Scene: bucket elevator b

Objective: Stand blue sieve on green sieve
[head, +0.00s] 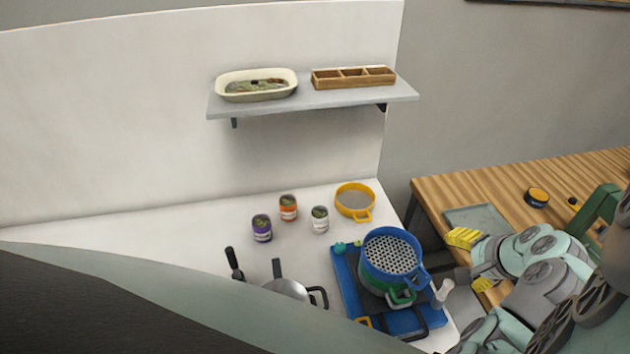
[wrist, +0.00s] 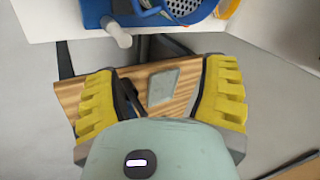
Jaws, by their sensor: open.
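The blue sieve (head: 392,233), with a perforated floor, stands on top of the green sieve (head: 374,284) in the head view. Its handle points to the lower right. The green sieve is mostly hidden beneath it; part of its green wall and its handle show. Both are over a blue base (head: 345,280). My gripper (head: 474,262) is open and empty, with yellow fingers, just right of the stack and apart from it. In the wrist view my gripper (wrist: 160,90) has widely spread fingers with nothing between them; blue parts of the stack area show at the top edge.
A yellow sieve (head: 354,200) and several small jars stand behind on the white counter. A pan (head: 287,287) is to the left. A pale knob (head: 443,291) sticks out beside the base near my gripper. A wooden table (head: 480,195) is at right; a shelf (head: 310,100) hangs above.

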